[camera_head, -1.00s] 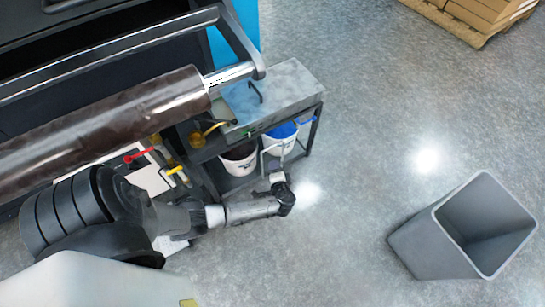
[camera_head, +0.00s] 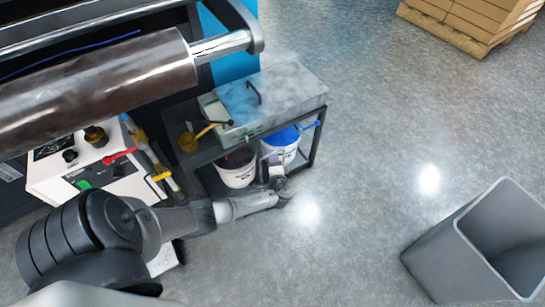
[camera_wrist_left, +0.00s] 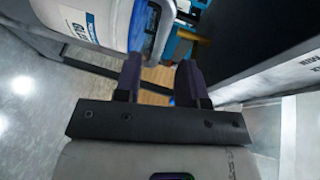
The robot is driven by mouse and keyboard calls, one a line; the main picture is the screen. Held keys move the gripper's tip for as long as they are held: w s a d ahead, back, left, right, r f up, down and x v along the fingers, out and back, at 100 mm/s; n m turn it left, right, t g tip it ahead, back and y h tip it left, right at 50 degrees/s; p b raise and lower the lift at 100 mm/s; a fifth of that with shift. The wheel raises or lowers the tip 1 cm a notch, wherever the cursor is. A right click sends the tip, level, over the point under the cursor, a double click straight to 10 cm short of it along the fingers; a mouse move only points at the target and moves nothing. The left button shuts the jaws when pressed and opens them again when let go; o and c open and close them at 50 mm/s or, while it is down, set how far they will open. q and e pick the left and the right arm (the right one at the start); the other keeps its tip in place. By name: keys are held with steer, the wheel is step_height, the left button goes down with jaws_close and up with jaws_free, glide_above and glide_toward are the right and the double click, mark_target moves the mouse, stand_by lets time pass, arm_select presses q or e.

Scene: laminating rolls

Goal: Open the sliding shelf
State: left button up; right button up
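A dark-framed table stands beside the machine in the head view, with a lower shelf (camera_head: 212,183) holding a dark-filled white bucket (camera_head: 237,170) and a blue-filled white bucket (camera_head: 283,143). My left gripper (camera_head: 276,171) is low in front of the shelf, close to the blue-filled bucket. In the left wrist view its two dark fingers (camera_wrist_left: 160,82) are apart with nothing visible between them. A white bucket (camera_wrist_left: 88,20) is at the upper left there, and a dark panel (camera_wrist_left: 245,45) is at the right. I cannot tell whether the fingers touch the shelf. My right gripper is out of view.
A large roller (camera_head: 100,88) spans the upper left. A grey bin (camera_head: 478,245) stands at the lower right, and boxes on a pallet (camera_head: 470,22) at the top right. Floor between is clear.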

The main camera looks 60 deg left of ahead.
arm_select(q)
steer(key=shift+b+x, duration=1.2)
steer(key=shift+x, duration=1.5)
jaws_close()
